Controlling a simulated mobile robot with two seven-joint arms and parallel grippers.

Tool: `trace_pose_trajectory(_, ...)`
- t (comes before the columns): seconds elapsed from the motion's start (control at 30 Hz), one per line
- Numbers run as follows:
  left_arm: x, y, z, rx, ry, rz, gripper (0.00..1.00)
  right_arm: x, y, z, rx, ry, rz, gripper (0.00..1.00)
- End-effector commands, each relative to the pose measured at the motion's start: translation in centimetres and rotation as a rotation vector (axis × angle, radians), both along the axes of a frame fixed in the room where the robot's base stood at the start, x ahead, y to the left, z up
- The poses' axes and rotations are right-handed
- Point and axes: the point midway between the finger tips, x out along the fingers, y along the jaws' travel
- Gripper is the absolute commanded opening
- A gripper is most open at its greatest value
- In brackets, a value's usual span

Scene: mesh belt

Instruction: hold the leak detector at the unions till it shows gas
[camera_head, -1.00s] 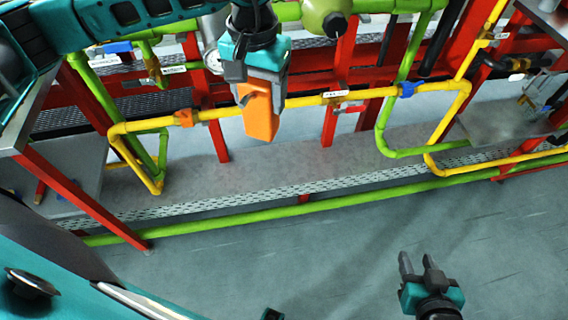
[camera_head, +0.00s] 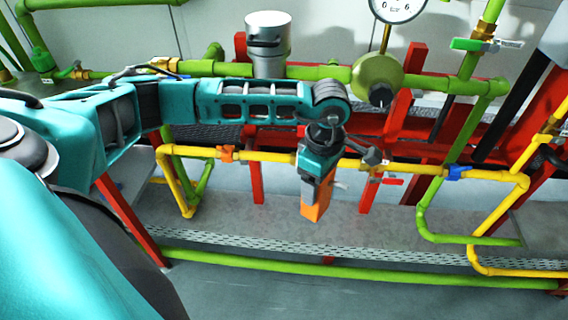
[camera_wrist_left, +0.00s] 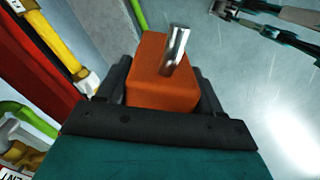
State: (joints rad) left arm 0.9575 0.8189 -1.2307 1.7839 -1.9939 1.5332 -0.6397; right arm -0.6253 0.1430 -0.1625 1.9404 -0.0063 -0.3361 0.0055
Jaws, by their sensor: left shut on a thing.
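The leak detector is an orange block (camera_head: 316,203) hanging below my left gripper (camera_head: 318,178), which is shut on it. In the left wrist view the orange detector (camera_wrist_left: 152,72) sits between the dark fingers, with a short silver probe (camera_wrist_left: 176,48) on it. In the head view the detector overlaps the lower side of the yellow pipe (camera_head: 270,156); I cannot tell whether it touches. The pipe carries an orange union (camera_head: 227,154) to the left and a blue union (camera_head: 456,172) to the right. No readout is visible. My right gripper (camera_wrist_left: 229,12) appears small in the left wrist view, its fingers apart.
Green pipes (camera_head: 430,85) run behind, with a round pressure gauge (camera_head: 397,8) and a silver cylinder (camera_head: 268,45). Red posts (camera_head: 255,180) stand behind the yellow pipe. The grey shelf (camera_head: 280,222) below is clear.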

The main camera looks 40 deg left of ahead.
Motion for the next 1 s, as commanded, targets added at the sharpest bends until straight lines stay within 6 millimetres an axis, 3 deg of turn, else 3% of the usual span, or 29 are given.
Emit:
trace_pose_trajectory(0.7, -2.8, 5.0, -12.3, 0.004, 0.001, 1.744, 0.23, 0.0, 0.0, -0.9, 0.001, 0.000, 0.001, 0.79)
trace_pose_trajectory(0.83, -3.3, 5.6, -13.6, 0.003, 0.002, 1.945, 0.23, 0.0, 0.0, -0.9, 0.001, 0.000, 0.001, 0.79)
trace_pose_trajectory(1.0, -3.6, 6.1, -14.4, 0.000, 0.000, 2.075, 0.23, 0.0, 0.0, -1.0, 0.001, 0.000, 0.001, 0.79)
